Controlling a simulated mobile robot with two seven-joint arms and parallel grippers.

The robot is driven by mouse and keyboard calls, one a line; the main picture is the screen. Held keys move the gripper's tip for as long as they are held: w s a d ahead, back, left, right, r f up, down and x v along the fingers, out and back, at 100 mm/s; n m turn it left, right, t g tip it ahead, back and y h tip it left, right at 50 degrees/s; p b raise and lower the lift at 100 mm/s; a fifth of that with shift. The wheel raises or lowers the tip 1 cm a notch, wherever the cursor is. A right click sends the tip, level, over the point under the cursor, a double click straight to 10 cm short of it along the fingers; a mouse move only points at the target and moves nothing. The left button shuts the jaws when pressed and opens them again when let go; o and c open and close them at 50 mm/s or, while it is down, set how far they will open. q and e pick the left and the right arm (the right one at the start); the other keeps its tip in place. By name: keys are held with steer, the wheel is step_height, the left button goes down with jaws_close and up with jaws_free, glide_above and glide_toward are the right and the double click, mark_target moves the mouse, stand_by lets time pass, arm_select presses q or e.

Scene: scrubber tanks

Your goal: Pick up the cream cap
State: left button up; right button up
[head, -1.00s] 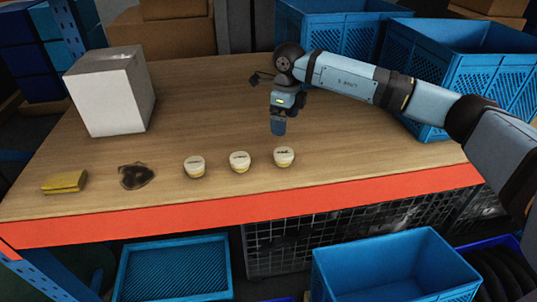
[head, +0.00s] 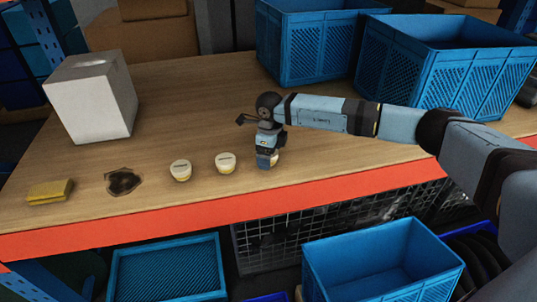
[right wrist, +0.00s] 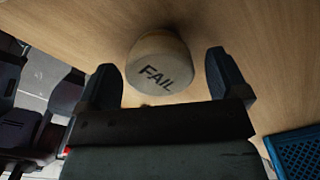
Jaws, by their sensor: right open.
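Three small cream caps with a yellowish lower part stand in a row near the table's front edge in the head view: a left one (head: 181,170), a middle one (head: 225,162) and a right one (head: 275,158). My right gripper (head: 265,162) points down at the right cap and hides most of it. In the right wrist view one cream cap (right wrist: 160,66) shows the word FAIL on its face. It lies between the spread fingertips of my open right gripper (right wrist: 163,62), with gaps at both sides. My left gripper is not in view.
On the wooden table (head: 190,100) are a yellow sponge (head: 50,191), a dark stain (head: 122,181) and a white box (head: 92,97). Blue crates (head: 310,45) stand at the back right. A blue bin (head: 380,262) and a blue tray (head: 167,275) sit below the front edge.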

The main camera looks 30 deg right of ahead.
steer(key=shift+f, duration=0.7)
steer(key=c, duration=1)
steer(key=shift+r, duration=0.2)
